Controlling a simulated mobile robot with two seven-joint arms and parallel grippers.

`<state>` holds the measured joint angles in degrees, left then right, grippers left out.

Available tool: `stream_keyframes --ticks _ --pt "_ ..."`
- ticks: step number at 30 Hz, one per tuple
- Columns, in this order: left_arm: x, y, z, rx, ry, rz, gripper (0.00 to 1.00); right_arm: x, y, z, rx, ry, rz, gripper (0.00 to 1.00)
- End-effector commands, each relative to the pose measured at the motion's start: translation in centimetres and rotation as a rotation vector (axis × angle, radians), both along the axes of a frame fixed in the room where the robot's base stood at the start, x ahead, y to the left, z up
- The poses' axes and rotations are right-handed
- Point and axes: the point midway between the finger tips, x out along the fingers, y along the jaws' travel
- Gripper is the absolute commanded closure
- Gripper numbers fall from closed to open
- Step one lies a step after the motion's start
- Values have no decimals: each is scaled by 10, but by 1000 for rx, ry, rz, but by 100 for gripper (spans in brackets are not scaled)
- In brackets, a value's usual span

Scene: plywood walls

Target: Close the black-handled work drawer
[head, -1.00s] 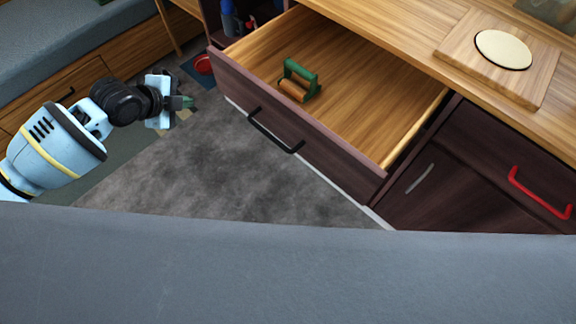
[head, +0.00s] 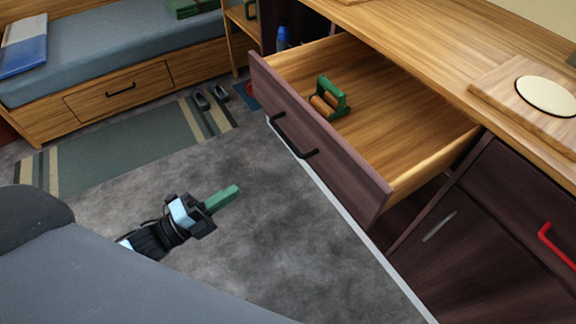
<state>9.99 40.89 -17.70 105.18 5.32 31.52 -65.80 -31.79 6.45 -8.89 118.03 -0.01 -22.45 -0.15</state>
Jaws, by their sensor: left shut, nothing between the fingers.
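The black-handled work drawer (head: 335,165) is pulled well out of the wooden counter. Its front is dark brown and its inside is light wood. Its black handle (head: 294,141) is on the front face. A green object with brown rollers (head: 330,98) lies inside the drawer. My left gripper (head: 222,198) is shut and empty, with green fingers pointing up and right. In the picture it is below and left of the handle, over the grey floor and apart from the drawer. My right gripper is out of view.
A red-handled drawer front (head: 535,215) and a grey-handled cabinet door (head: 450,230) are to the right. The counter holds a board with a round cream disc (head: 545,96). A bed (head: 110,50), a striped rug (head: 120,145) and shoes are at the left. Floor before the drawer is clear.

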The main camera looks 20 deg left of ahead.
Motion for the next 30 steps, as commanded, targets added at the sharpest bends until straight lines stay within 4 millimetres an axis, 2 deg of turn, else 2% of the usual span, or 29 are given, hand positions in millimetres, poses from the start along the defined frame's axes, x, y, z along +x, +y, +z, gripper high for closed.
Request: stream_keyframes --ticks 8,24,30 --pt "9 -6 3 -1 -1 1 100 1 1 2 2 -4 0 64" --pt "80 -60 21 -2 -2 1 100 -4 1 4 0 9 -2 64" --pt "100 -76 25 -1 0 0 100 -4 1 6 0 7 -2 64"
